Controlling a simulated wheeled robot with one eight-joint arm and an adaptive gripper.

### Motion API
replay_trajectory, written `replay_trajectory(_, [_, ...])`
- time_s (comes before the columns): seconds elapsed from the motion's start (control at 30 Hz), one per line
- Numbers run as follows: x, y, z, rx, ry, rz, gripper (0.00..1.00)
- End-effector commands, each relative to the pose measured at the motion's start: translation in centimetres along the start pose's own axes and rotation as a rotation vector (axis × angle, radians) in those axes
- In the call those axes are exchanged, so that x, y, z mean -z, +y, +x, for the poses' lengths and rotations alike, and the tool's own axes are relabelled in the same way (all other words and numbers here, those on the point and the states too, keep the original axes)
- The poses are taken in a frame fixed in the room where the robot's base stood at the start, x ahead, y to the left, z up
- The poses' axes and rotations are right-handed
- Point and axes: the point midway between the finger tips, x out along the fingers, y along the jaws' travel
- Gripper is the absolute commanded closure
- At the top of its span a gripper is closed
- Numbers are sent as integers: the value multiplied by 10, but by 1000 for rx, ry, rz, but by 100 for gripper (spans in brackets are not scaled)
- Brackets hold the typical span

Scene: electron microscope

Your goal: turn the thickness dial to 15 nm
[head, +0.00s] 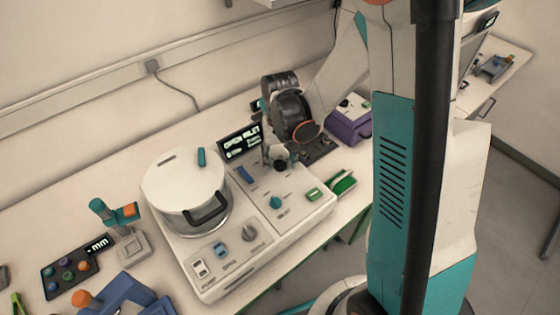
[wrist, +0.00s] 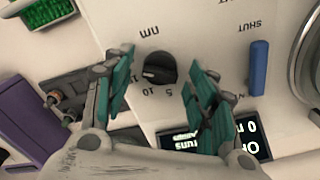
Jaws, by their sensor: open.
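The thickness dial (wrist: 158,66) is a round black knob on the coater's pale panel, in the middle of the wrist view. Upside-down marks "nm", "5" and "10" show around it. A thin light line shows on the left part of its face; I cannot tell exactly which mark it points at. My gripper (wrist: 163,72) is open, with one teal-padded finger left of the dial and one right of it, a gap showing on both sides. In the head view my gripper (head: 277,152) is over the panel's far part, and the dial (head: 280,165) shows small below it.
A lit display (head: 240,142) stands behind the panel, close to the fingers. A blue lever (wrist: 258,68) is right of the dial in the wrist view. A teal knob (head: 276,202), a white lidded chamber (head: 184,185), a green tray (head: 342,184) and a purple box (head: 350,125) are nearby.

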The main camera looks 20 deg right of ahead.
Motion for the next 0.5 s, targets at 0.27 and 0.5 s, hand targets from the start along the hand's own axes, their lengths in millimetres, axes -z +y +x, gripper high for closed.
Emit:
replay_trajectory(0.27, [0,0,4,0,0,0,48])
replay_trajectory(0.5, [0,0,4,0,0,0,82])
